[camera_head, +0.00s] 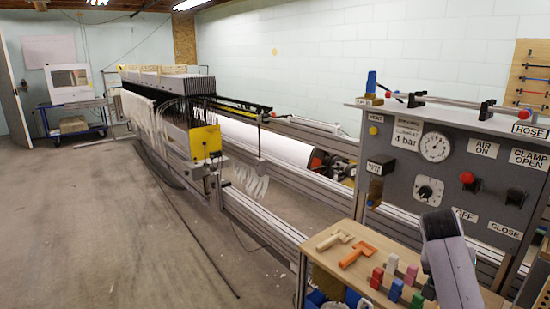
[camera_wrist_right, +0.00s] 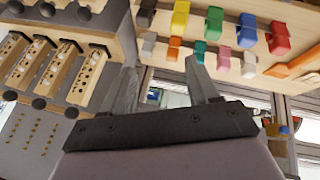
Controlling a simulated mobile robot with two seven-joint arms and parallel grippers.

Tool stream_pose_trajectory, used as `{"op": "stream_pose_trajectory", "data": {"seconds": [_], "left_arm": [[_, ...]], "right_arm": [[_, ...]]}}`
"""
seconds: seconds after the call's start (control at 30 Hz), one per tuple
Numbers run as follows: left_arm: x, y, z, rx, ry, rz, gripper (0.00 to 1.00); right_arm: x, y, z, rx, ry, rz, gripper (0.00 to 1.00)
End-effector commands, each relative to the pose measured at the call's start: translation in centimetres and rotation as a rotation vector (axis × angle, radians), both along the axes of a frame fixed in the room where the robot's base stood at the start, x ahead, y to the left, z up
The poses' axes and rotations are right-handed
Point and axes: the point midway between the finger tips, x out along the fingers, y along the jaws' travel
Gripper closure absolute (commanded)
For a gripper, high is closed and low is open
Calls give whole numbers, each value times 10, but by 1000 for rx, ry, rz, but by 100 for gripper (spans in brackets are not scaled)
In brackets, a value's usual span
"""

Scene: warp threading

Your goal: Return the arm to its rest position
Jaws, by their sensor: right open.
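My right arm (camera_head: 452,265) comes up from the bottom right edge in the head view, in front of the wooden bench top. Its gripper fingers cannot be made out there. In the right wrist view my right gripper (camera_wrist_right: 163,82) has its two grey fingers spread apart with nothing between them. The fingertips point toward a wooden board (camera_wrist_right: 232,84) with coloured pegs, but I cannot tell how far off it is. My left arm and gripper are in neither view.
A grey control panel (camera_head: 455,150) stands behind the arm. The bench (camera_head: 330,262) holds an orange tool (camera_head: 356,254) and several coloured blocks. Wooden holders (camera_wrist_right: 62,75) lie left of the fingers in the wrist view. Open floor (camera_head: 90,230) lies at the left.

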Motion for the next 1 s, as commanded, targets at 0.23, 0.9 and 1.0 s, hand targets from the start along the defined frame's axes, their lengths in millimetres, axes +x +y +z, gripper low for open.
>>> {"op": "stream_pose_trajectory", "data": {"seconds": [0.23,0.9,1.0], "left_arm": [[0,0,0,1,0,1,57],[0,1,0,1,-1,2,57],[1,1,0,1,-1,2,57]], "right_arm": [[-59,16,-67,10,28,163,40],[-260,115,-131,190,71,684,40],[-284,128,-127,226,71,740,40]]}}
